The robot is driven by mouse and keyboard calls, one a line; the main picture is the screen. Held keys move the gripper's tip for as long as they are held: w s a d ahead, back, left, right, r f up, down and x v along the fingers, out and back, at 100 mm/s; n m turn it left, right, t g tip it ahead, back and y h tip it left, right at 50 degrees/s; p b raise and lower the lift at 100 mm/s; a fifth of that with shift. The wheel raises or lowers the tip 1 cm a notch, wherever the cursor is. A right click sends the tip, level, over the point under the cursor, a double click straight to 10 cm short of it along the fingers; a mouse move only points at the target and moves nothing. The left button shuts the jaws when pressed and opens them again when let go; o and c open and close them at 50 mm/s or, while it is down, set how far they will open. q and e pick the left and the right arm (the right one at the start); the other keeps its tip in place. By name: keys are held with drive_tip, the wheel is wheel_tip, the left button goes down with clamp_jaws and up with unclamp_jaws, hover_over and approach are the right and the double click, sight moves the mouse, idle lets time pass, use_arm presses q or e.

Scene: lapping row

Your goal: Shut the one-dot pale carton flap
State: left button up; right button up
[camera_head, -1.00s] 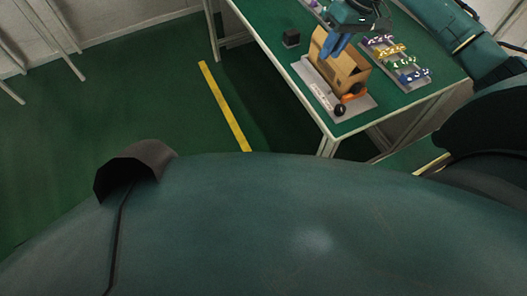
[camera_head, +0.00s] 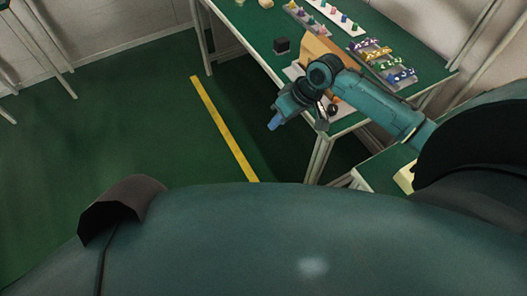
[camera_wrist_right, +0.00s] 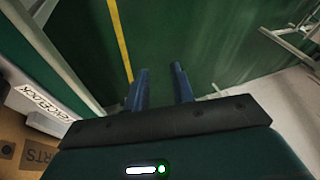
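The tan carton (camera_head: 313,46) stands on a pale board (camera_head: 292,72) on the green table in the head view. My right arm covers most of it, and a raised tan panel shows above the arm. In the right wrist view the carton (camera_wrist_right: 22,150) shows at the lower left with printed letters. My right gripper (camera_head: 273,125) is beyond the table's near-left edge, apart from the carton. Its two blue fingers (camera_wrist_right: 161,88) are spread and empty. My left gripper is not in view.
A black block (camera_head: 281,45) stands left of the carton. Trays of coloured pieces (camera_head: 372,50) lie to its right and behind. A black knob (camera_head: 332,109) is at the board's near end. A yellow line (camera_head: 225,130) crosses the clear green floor.

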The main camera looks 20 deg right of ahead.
drive_tip(key=s+a+f+t, duration=0.2)
drive_tip(key=s+a+f, duration=0.2)
drive_tip(key=a+f, duration=0.1)
drive_tip(key=shift+a+f+n+y+b, duration=0.15)
drive_tip(key=shift+a+n+y+b, duration=0.2)
drive_tip(key=shift+a, duration=0.35)
